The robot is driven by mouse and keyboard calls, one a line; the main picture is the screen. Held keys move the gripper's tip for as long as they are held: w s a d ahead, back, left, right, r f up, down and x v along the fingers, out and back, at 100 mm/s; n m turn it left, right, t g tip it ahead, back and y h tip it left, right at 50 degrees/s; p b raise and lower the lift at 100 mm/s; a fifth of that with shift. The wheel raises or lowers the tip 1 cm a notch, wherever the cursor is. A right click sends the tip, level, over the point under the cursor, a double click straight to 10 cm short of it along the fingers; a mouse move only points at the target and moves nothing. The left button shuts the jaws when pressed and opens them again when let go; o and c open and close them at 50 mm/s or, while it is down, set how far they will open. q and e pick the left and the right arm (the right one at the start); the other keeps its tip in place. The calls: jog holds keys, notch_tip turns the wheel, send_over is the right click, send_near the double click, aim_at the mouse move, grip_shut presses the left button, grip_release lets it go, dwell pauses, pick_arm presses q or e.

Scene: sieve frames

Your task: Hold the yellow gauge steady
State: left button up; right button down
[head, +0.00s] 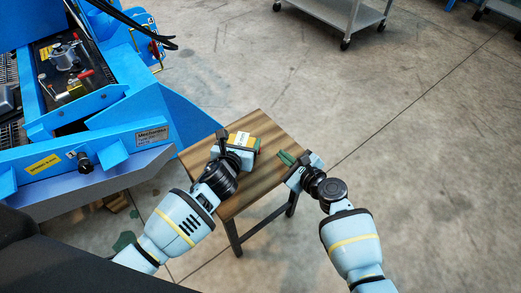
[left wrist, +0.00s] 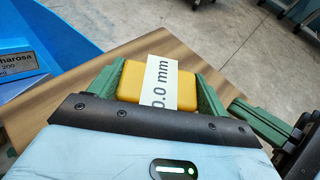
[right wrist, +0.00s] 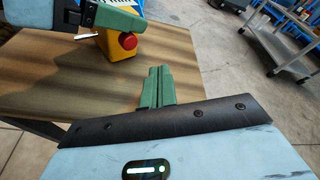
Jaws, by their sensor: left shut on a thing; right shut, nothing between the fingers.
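The yellow gauge (head: 246,139) is on or just above the wooden stool (head: 268,128); I cannot tell if it touches the top. In the left wrist view the gauge (left wrist: 131,80) has a white face reading "0.0 mm". My left gripper (head: 238,143) is shut on it, one green finger on each side. In the right wrist view the gauge (right wrist: 112,48) shows a red round button (right wrist: 127,40) on its side. My right gripper (head: 285,158) is shut and empty over the stool's right side, apart from the gauge. Its green fingers (right wrist: 157,88) are together.
A large blue machine (head: 155,110) stands left of the stool, its edge close to the stool's left corner. A grey cart (head: 345,15) stands at the back. The stool's front and the floor to the right are clear.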

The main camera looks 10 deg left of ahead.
jog(key=shift+d, duration=0.85)
pick_arm(q)
jog(key=o, duration=1.7)
jog(key=shift+s, duration=0.15)
jog(key=v, duration=1.1)
jog(key=shift+s+d+r, duration=0.1)
jog(key=shift+s+r, duration=0.1)
jog(key=shift+s, duration=0.15)
